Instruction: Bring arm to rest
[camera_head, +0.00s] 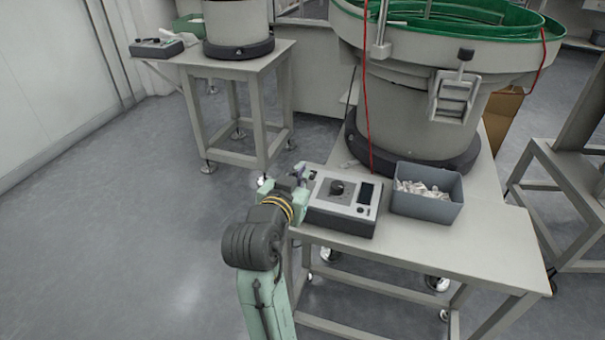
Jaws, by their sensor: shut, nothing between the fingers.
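My arm reaches up from the bottom middle of the head view, its pale green links bending at a dark grey joint. My gripper (284,180) is at the far end of the arm, beside the left edge of the near table and close to the control box. It is small in the picture and partly hidden by my wrist. It is shut and holds nothing that I can see. I cannot tell whether it touches the table or the box.
The near table (480,250) bears a control box (342,203), a grey bin (427,208) of small white parts and a large bowl feeder (410,110). Another table (235,66) stands behind. Open floor (130,240) lies to the left. A red cable (367,100) hangs near the feeder.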

